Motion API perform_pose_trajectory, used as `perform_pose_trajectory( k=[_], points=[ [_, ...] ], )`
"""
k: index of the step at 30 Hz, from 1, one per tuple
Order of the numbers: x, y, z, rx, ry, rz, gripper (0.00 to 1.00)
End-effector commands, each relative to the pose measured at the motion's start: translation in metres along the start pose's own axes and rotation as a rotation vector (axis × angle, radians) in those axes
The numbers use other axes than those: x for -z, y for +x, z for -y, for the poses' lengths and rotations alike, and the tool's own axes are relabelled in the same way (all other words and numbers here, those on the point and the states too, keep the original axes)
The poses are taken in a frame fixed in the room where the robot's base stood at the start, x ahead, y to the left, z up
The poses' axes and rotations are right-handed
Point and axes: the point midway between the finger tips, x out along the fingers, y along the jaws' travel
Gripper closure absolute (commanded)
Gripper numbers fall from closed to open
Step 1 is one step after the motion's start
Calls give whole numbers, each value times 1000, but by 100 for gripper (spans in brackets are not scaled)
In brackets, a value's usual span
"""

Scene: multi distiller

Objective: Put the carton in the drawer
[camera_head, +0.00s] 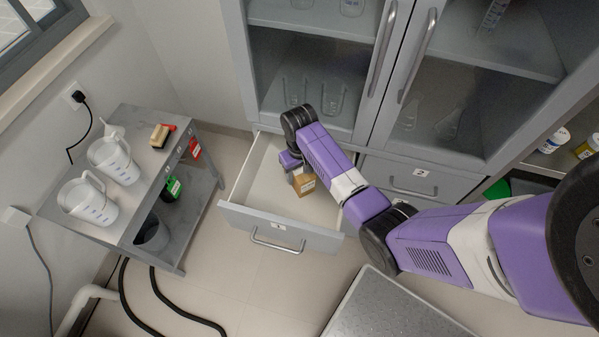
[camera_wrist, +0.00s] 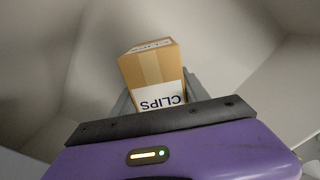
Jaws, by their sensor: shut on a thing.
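The carton (camera_head: 304,184) is a small brown box with a white label. In the wrist view the carton (camera_wrist: 152,73) shows the word CLIPS on its label. My gripper (camera_head: 297,178) is shut on the carton and holds it within the outline of the open drawer (camera_head: 280,231), in the drawer's right part in the head view. The fingers are mostly hidden by my wrist and the carton. I cannot tell whether the carton touches the drawer floor. The drawer is pulled out below the glass cabinet, and its visible floor is bare.
The glass-door cabinet (camera_head: 310,60) rises behind the drawer. A closed drawer (camera_head: 412,178) is to its right. A grey side table (camera_head: 125,205) with white jugs stands at the left. A grey-topped surface (camera_head: 385,310) is in front, with clear floor between.

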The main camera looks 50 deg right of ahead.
Motion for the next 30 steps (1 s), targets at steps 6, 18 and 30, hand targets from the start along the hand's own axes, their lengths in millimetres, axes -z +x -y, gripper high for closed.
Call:
perform_pose_trajectory(
  k=[6, 18, 30],
  points=[
    [0, 3, 0, 0, 0, 1, 34],
    [0, 0, 0, 0, 0, 0, 26],
    [1, -65, 1, 0, -1, -4, 26]
  ],
)
